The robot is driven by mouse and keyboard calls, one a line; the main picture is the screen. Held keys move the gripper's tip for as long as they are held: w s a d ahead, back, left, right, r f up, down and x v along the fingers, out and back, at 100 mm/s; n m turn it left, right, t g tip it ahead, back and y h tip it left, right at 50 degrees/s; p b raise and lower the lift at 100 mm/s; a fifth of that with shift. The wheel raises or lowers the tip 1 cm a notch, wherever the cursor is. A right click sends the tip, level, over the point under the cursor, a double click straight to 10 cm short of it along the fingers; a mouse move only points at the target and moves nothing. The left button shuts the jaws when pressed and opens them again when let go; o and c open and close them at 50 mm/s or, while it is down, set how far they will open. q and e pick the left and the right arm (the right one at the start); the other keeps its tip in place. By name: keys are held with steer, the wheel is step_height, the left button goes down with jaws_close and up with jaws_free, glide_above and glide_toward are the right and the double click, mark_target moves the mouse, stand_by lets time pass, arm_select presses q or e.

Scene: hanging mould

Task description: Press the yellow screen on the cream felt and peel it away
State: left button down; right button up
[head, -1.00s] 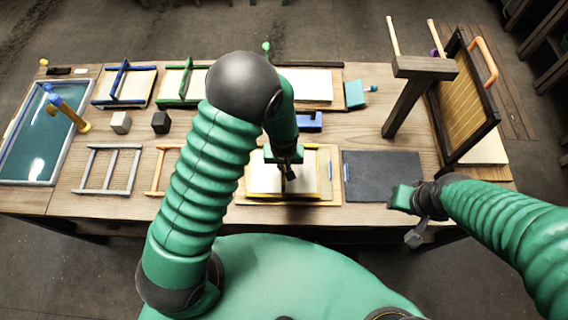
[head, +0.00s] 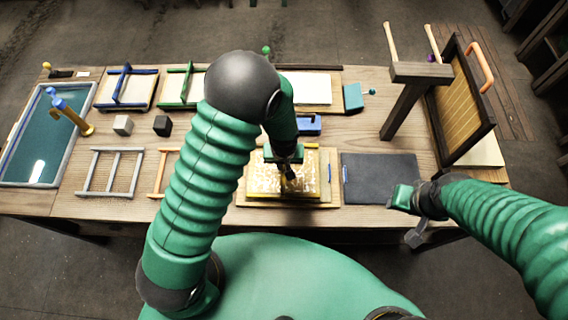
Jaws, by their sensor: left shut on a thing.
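The yellow screen (head: 255,196) lies at the front middle of the bench, over a pale board. Its face is mottled gold and white, with a yellow edge at the front and left. The cream felt under it is mostly hidden, so I cannot tell how closely they touch. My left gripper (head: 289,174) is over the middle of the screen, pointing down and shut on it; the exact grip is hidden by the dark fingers. My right gripper (head: 404,198) hangs at the front right, beside the dark slab, and its finger gap is not clear.
A dark slab (head: 382,180) lies to the right. A dark wooden post (head: 404,105) and an upright framed mould (head: 462,100) stand behind it. A water tray (head: 30,150) is at far left. Blue (head: 126,88) and green (head: 186,84) frames sit on boards at the back.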

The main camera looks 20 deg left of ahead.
arm_select(q)
steer(key=shift+r+p, duration=3.1)
steer(key=shift+r, duration=0.5)
steer(key=shift+f, duration=0.1)
